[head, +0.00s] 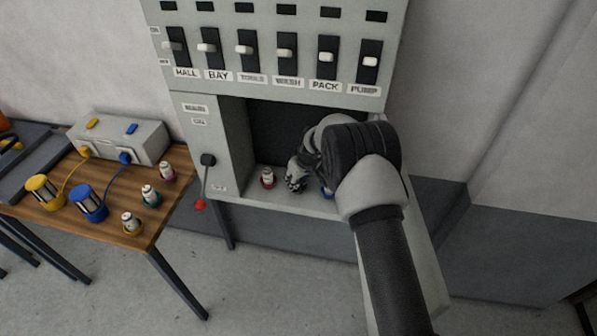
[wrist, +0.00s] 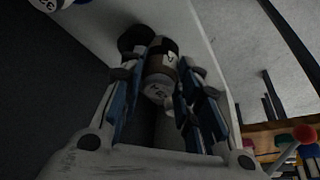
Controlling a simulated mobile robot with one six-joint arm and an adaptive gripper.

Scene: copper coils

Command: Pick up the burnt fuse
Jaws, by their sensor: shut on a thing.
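My gripper (head: 297,180) reaches into the open recess of the grey cabinet, low over its shelf. In the wrist view its blue-lined fingers stand on both sides of a fuse (wrist: 161,62) and are shut on it. That fuse has a pale body with a dark brown, scorched-looking band and a small printed mark. A dark round part (wrist: 135,38) lies just beside its far end; I cannot tell if they touch. In the head view the held fuse is mostly hidden by my gripper.
A red-based fuse (head: 267,178) stands left of my gripper on the shelf; a blue-based one (head: 327,191) is partly hidden at right. The wooden table (head: 120,232) holds fuses with pink (head: 167,172), green (head: 150,196) and yellow (head: 130,223) bases. A red-ended lever (head: 201,203) hangs on the cabinet's front.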

